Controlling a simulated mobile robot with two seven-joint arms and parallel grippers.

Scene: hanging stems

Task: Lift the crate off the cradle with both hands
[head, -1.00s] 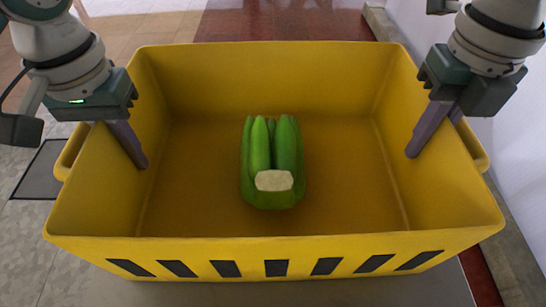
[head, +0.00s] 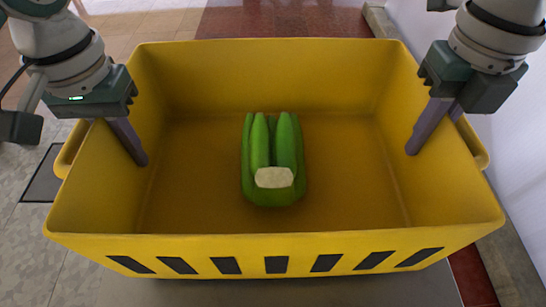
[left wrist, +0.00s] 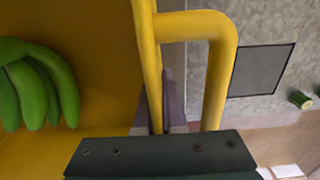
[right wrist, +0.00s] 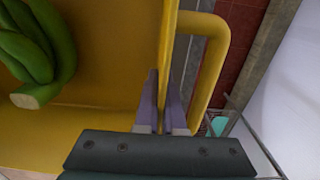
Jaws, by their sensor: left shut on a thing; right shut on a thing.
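The yellow crate (head: 280,247) fills the middle of the head view, open at the top and roughly level, with black slanted stripes on its near wall. My left gripper (head: 122,142) is shut on the crate's left side wall, one finger inside. In the left wrist view its fingers (left wrist: 160,100) straddle the wall beside the handle (left wrist: 217,75). My right gripper (head: 430,138) is shut on the right side wall the same way; its fingers (right wrist: 163,100) straddle the wall in the right wrist view. A grey surface (head: 280,293) shows below the crate; the cradle's contact with the crate is hidden.
A green bunch of fruit (head: 273,190) with a pale cut end lies on the crate floor. A white wall (head: 510,180) stands close on the right. A dark mat (head: 45,178) lies on the floor at left. Tiled floor is open behind the crate.

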